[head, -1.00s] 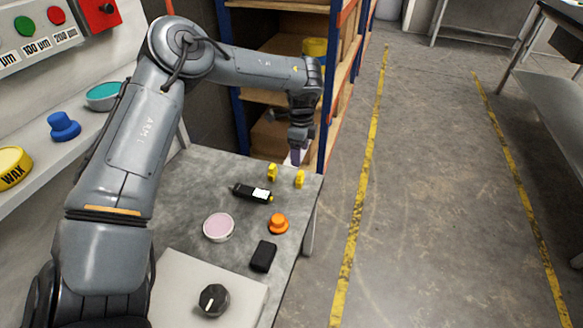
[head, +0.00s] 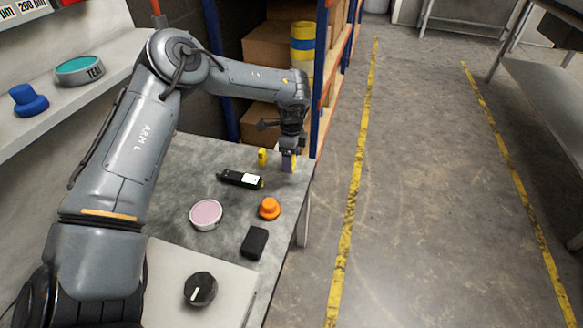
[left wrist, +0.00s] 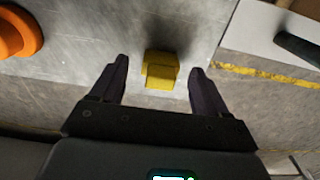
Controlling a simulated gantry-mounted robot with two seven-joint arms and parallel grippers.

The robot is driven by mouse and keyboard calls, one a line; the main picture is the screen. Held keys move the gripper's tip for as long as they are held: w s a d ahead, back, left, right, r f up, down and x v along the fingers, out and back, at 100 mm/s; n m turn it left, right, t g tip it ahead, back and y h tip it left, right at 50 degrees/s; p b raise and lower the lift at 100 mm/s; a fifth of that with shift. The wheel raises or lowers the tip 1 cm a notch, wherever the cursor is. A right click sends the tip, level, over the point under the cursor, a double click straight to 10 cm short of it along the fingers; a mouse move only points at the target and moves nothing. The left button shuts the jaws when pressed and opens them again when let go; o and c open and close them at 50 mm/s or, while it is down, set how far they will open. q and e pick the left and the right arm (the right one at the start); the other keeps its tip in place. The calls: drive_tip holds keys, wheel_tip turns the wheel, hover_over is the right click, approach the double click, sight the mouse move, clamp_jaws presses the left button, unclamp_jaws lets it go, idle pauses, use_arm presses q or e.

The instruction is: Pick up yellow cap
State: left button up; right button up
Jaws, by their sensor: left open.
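A small yellow cap (left wrist: 160,70) sits on the grey table near its far right corner. My left gripper (left wrist: 160,78) is open, with one dark purple finger on each side of the cap in the left wrist view and a gap on both sides. In the head view the left gripper (head: 289,161) points down at the table's far edge and hides most of this cap. A second yellow piece (head: 262,156) stands just to the left of the gripper. My right gripper is not in view.
A black bottle-like item with a white label (head: 240,179), an orange knob-like piece (head: 269,208), a pink round tin (head: 206,214) and a black block (head: 254,242) lie nearer on the table. A shelf rack (head: 323,70) stands behind it.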

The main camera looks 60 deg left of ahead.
use_arm(q)
drive_tip(key=shift+f, duration=0.4)
drive_tip(key=shift+c, duration=0.4)
drive_tip(key=c, duration=1)
drive_tip(key=shift+r, duration=0.1)
drive_tip(key=shift+c, duration=0.2)
wheel_tip(320, 180, up, 10)
drive_tip(key=p, duration=0.5)
drive_tip(key=shift+p, duration=0.35)
